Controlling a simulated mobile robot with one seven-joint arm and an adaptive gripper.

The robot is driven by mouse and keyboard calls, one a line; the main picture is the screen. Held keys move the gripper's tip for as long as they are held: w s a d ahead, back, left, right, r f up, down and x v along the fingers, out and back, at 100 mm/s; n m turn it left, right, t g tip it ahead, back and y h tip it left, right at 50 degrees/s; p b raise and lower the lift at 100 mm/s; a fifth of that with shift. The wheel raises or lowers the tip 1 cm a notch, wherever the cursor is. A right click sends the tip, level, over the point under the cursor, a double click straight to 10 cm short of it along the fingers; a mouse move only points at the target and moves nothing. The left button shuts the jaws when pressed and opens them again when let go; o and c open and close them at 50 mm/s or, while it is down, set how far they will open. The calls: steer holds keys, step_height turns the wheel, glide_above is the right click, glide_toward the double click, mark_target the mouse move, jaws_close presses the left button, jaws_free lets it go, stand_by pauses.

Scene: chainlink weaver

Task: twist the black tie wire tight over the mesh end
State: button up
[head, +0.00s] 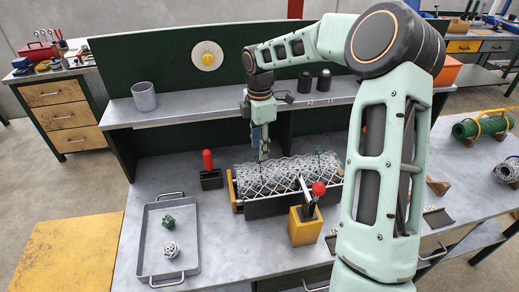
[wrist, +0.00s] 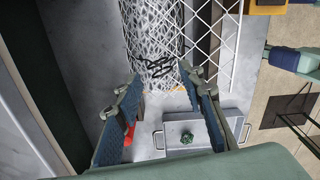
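The grey mesh roll (head: 290,174) lies in a dark cradle on the bench, and its diamond mesh fills the top of the wrist view (wrist: 165,25). Black tie wire (wrist: 156,68) is looped and bent across the near end of the mesh in the wrist view. My gripper (head: 263,155) points down at the left part of the roll. In the wrist view its two fingers (wrist: 162,80) stand apart with the black wire just beyond and between their tips. Nothing is visibly clamped. Whether the fingertips touch the mesh cannot be told.
A red-knobbed lever on a yellow block (head: 306,226) stands in front of the roll. A red-handled tool (head: 208,162) stands to its left. A grey tray (head: 154,246) holds a green and a white wire ball. A shelf (head: 205,101) runs behind my gripper.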

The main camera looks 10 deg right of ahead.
steer(key=shift+r+n+p, duration=0.25)
steer(key=shift+n+p, duration=0.65)
steer(key=shift+n, duration=0.3)
steer(key=shift+f+n, duration=0.25)
steer(key=shift+n, duration=0.85)
steer(key=n, duration=1)
steer(key=shift+n, duration=0.4)
steer(key=n, duration=0.5)
steer(key=shift+f, duration=0.1)
step_height(320, 180, down, 4)
steer(key=shift+r+b, duration=0.1)
steer(key=shift+b, duration=0.7)
